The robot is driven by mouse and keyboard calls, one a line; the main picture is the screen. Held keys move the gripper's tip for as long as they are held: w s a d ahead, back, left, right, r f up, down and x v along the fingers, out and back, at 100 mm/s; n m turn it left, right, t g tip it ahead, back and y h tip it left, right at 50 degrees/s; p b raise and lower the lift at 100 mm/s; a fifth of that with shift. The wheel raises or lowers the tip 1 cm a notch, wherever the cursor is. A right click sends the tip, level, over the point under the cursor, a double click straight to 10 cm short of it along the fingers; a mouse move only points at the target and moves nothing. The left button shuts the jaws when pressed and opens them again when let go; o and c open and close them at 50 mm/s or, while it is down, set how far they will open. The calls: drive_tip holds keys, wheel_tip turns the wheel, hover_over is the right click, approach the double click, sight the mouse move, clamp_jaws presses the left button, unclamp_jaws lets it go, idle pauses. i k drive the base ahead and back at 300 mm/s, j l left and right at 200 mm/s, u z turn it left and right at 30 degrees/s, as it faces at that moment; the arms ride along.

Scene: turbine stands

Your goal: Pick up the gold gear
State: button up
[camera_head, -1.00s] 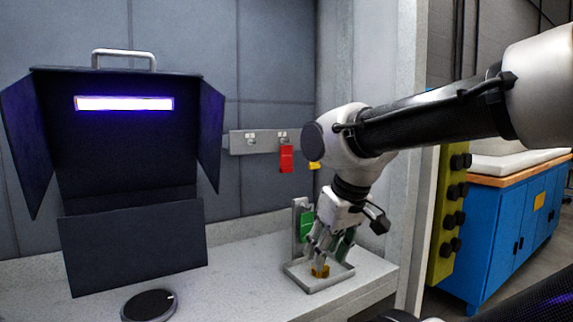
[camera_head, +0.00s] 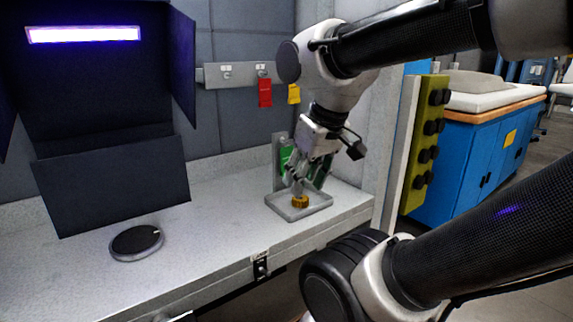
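The gold gear (camera_head: 300,202) is small and sits in a shallow grey tray (camera_head: 322,207) on the light grey bench. My gripper (camera_head: 298,188) points down directly above the gear, with its fingertips at or just over the gear's top. The fingers look close together, but at this size I cannot tell whether they touch the gear or how far apart they are. The gear appears to rest on the tray floor. Part of the tray's back is hidden behind my gripper.
A green tag (camera_head: 286,156) on an upright plate stands behind my gripper. A red tag (camera_head: 264,93) and a yellow tag (camera_head: 293,94) hang on the wall. A black round disc (camera_head: 137,242) and a dark lit box (camera_head: 110,185) stand left. The bench between is clear.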

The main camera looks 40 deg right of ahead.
sight(303, 202)
drive_tip(key=l+z, duration=0.15)
drive_tip(key=z, duration=0.25)
drive_tip(key=l+z, duration=0.15)
drive_tip(key=z, duration=0.25)
drive_tip(key=l+z, duration=0.15)
drive_tip(key=z, duration=0.3)
drive_tip(key=l+z, duration=0.15)
drive_tip(key=z, duration=0.25)
